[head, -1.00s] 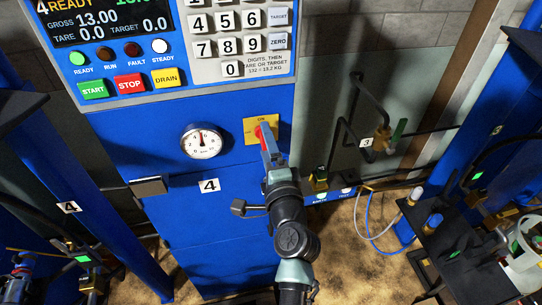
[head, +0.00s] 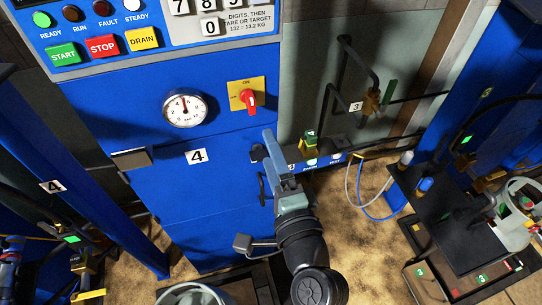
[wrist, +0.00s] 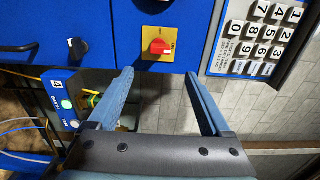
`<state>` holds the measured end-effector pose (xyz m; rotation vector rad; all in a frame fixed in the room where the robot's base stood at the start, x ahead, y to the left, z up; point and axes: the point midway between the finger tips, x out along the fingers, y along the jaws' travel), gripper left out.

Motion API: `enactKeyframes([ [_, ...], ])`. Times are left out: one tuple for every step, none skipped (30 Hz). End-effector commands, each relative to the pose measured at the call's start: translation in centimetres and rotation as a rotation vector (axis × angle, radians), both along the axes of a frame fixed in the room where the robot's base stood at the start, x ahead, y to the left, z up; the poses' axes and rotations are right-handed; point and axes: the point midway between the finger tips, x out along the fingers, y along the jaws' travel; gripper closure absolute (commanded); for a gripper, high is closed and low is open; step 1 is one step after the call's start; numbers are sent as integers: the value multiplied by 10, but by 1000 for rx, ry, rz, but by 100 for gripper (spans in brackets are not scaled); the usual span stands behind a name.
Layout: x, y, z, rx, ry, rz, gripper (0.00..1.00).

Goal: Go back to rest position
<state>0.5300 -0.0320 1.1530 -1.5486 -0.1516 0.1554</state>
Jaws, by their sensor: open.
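My gripper (head: 272,160) is in front of the blue cabinet, below and to the right of the red rotary switch. Its jaws are open and empty, and the two blue fingers show apart in the wrist view (wrist: 158,92). The red switch knob (head: 250,99) sits on a yellow plate marked ON at the top, with its handle upright. It also shows in the wrist view (wrist: 159,47), beyond the fingertips and apart from them.
The blue cabinet (head: 130,170) carries a round gauge (head: 185,108) and a button panel (head: 110,45). Valve 3 (head: 371,102) is on the wall at right. A black bench (head: 440,215) stands at right. A white round container (head: 195,294) is at the bottom edge.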

Motion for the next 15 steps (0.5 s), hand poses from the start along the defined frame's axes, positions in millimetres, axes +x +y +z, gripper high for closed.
enactKeyframes([
  [0,0,0,0,0,0,18],
  [0,0,0,0,0,0,18],
  [0,0,0,0,0,0,18],
  [0,0,0,0,0,0,18],
  [0,0,0,0,0,0,18],
  [0,0,0,0,0,0,18],
  [0,0,0,0,0,0,18],
  [0,0,0,0,0,0,18],
  [0,0,0,0,0,0,18],
  [0,0,0,0,0,0,18],
  [0,0,0,0,0,0,18],
  [1,0,1,-2,-1,0,18],
  [1,0,3,-8,-6,0,18],
  [2,1,6,-20,-12,1,18],
  [5,3,14,-45,-29,2,18],
])
